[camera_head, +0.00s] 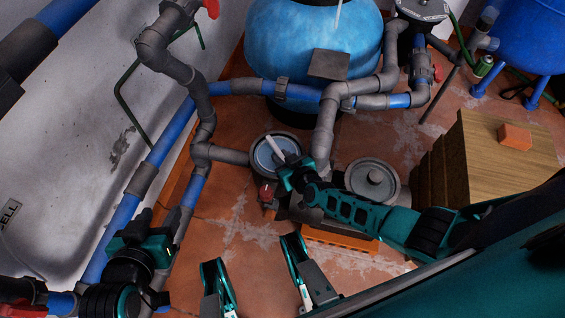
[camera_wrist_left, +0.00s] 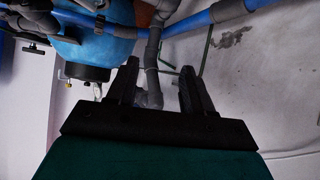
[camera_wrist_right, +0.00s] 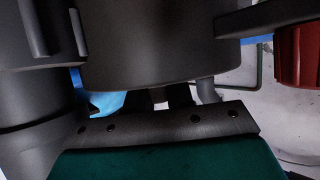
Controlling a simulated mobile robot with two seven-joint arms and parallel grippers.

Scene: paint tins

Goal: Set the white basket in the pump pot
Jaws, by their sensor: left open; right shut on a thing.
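The pump pot (camera_head: 253,157) is a dark grey round pot in the pipework, open at the top, with a pale bluish-white round inside. A white bar (camera_head: 274,148), apparently part of the white basket, slants over the opening from my right gripper (camera_head: 286,166). That gripper is shut on it at the pot's right edge; its fingertips are mostly hidden. In the right wrist view a big dark grey cylinder (camera_wrist_right: 160,50) covers the fingers. How deep the basket sits cannot be told. My left gripper (camera_head: 158,219) is open and empty over the left pipes; its spread fingers show in the left wrist view (camera_wrist_left: 158,82).
A red handle (camera_head: 267,192) stands at the pot's front. A blue tank (camera_head: 310,45) and pipes lie behind. A wooden box (camera_head: 490,170) bears an orange block (camera_head: 515,136).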

